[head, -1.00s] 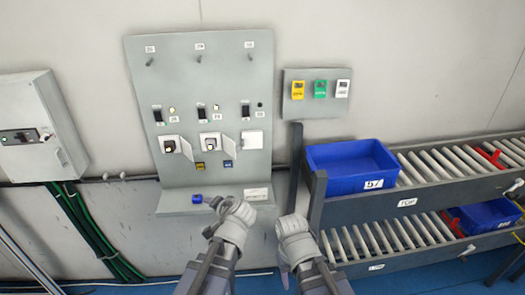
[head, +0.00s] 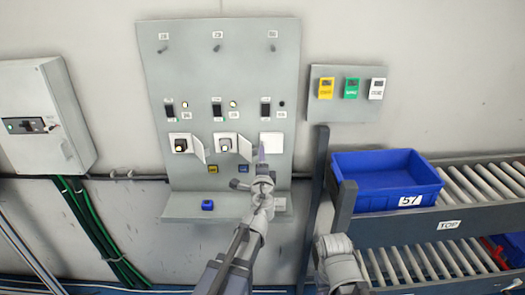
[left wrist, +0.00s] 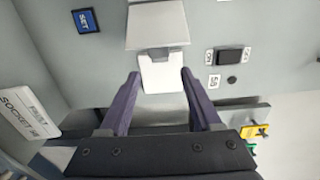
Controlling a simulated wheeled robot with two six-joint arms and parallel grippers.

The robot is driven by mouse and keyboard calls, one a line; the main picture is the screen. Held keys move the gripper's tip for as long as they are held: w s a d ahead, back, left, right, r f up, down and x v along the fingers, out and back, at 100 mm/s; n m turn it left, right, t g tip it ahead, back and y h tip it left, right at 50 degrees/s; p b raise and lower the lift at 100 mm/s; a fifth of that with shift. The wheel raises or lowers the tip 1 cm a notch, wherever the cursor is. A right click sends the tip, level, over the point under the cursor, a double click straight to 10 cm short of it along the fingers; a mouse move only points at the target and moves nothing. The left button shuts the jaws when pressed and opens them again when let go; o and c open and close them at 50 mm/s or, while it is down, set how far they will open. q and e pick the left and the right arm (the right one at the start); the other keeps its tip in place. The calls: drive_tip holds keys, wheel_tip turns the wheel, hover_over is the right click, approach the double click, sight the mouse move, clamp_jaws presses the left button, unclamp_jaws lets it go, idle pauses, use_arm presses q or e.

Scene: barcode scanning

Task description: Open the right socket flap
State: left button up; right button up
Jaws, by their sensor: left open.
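The right socket (head: 271,141) on the grey wall panel shows a white square flap lying flat, so it looks closed. In the left wrist view, the white flap (left wrist: 163,74) lies between the tips of my left gripper (left wrist: 161,73), which is open with one finger to each side.
A blue block (head: 207,205) sits on the panel's shelf (head: 185,208). A blue tile (left wrist: 86,20) and black switch (left wrist: 233,55) are near the flap. A blue bin (head: 388,181) stands on the roller rack at right. A grey box (head: 40,115) hangs at left.

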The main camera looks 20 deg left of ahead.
sight(272, 145)
use_arm(q)
drive_tip(key=x, duration=0.6)
clamp_jaws()
idle(0.4)
idle(0.9)
